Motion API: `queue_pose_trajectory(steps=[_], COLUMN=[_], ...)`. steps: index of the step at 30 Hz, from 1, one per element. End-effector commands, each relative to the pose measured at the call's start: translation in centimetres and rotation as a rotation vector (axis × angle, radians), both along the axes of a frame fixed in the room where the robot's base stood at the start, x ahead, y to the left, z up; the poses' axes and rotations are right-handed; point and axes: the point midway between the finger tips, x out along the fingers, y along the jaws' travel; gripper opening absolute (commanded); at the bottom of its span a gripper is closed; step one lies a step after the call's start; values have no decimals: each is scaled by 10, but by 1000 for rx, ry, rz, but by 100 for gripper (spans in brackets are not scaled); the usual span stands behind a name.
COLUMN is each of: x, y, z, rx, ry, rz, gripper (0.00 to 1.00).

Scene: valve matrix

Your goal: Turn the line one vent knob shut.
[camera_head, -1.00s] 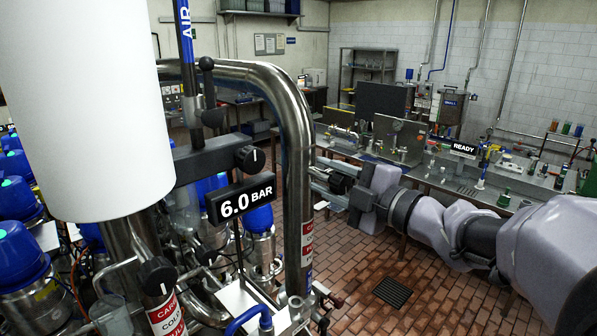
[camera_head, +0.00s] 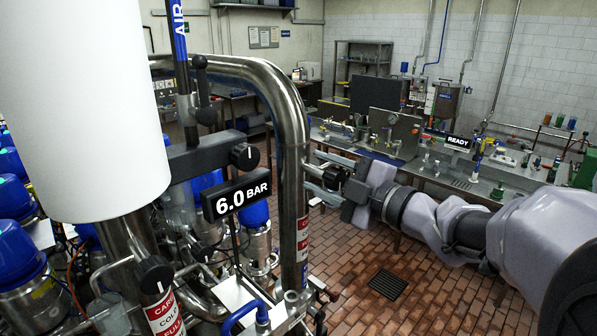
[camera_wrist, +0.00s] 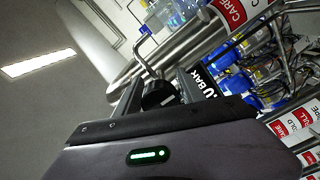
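A black round knob with a white mark (camera_head: 244,156) sits on a dark block above the "6.0 BAR" sign (camera_head: 237,195). A second black knob (camera_head: 154,274) sits lower left, by a red-and-white label. I cannot read which one is the line one vent. My gripper (camera_head: 314,176) is right of the bent steel pipe, fingers spread and pointing left, apart from both knobs. In the wrist view, a black knob with a white mark (camera_wrist: 160,95) shows ahead between the spread fingers, partly hidden by the gripper body. Nothing is held.
The thick bent steel pipe (camera_head: 293,130) stands between my gripper and the upper knob in the head view. A white cylinder (camera_head: 75,110) and blue-topped units (camera_head: 20,250) fill the left. A steel bench (camera_head: 500,180) stands behind my arm. Tiled floor shows at lower right.

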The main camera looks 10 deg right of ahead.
Motion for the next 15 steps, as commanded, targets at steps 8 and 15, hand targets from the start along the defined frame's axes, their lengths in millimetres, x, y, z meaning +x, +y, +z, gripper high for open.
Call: queue_pose_trajectory(steps=[8, 15], x=[0, -19], y=[0, -16], z=[0, 0], rx=[-1, -2], ry=[-1, -2], rz=[0, -5], gripper=[57, 57])
